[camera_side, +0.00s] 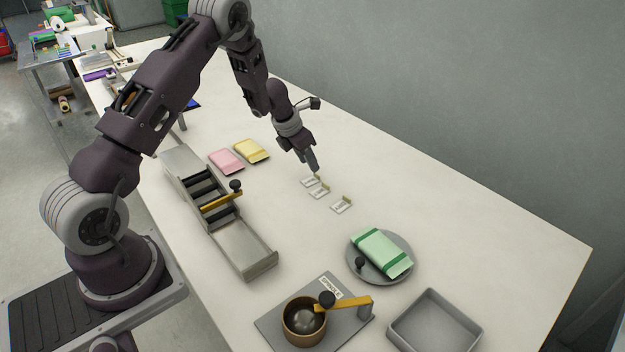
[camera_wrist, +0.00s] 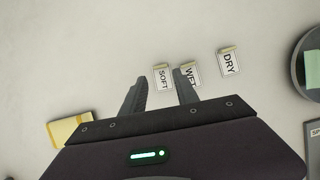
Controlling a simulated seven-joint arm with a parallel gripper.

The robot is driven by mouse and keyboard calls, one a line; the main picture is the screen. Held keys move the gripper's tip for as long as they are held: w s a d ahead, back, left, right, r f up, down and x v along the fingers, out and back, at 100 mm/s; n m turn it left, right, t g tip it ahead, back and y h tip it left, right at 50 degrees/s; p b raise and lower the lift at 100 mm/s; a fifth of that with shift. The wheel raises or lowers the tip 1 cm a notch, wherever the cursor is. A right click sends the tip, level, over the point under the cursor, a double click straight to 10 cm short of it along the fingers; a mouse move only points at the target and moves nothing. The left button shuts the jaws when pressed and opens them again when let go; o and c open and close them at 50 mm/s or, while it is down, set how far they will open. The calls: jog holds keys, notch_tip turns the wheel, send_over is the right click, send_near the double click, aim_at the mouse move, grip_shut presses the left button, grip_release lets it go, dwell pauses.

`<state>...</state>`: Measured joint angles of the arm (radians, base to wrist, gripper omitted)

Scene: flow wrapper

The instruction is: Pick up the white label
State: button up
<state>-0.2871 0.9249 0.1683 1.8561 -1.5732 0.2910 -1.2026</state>
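Three white labels with yellowish tabs lie on the table. In the wrist view they read SOFT (camera_wrist: 163,79), WET (camera_wrist: 191,77) and DRY (camera_wrist: 229,63), from left to right. In the side view the labels lie in a short row, SOFT (camera_side: 308,182), WET (camera_side: 319,192) and DRY (camera_side: 341,206); their print is too small to read there. My gripper (camera_side: 315,170) points down close to the SOFT and WET labels. In the wrist view my gripper (camera_wrist: 159,76) is open, with nothing held. Its right finger hides part of the WET label.
A round grey plate (camera_side: 352,268) with a green pack (camera_side: 381,252) stands near the labels. Pink (camera_side: 226,161) and yellow (camera_side: 252,151) packs lie left of my gripper, by the metal wrapper (camera_side: 240,248). A spindle base (camera_side: 272,325) and grey tray (camera_side: 470,334) are in front. The right side is clear.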

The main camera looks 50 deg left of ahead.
aim_at(318, 177)
jog(key=x, duration=0.5)
jog(key=shift+w+f, duration=0.2)
jog(key=shift+w, duration=0.05)
grip_shut()
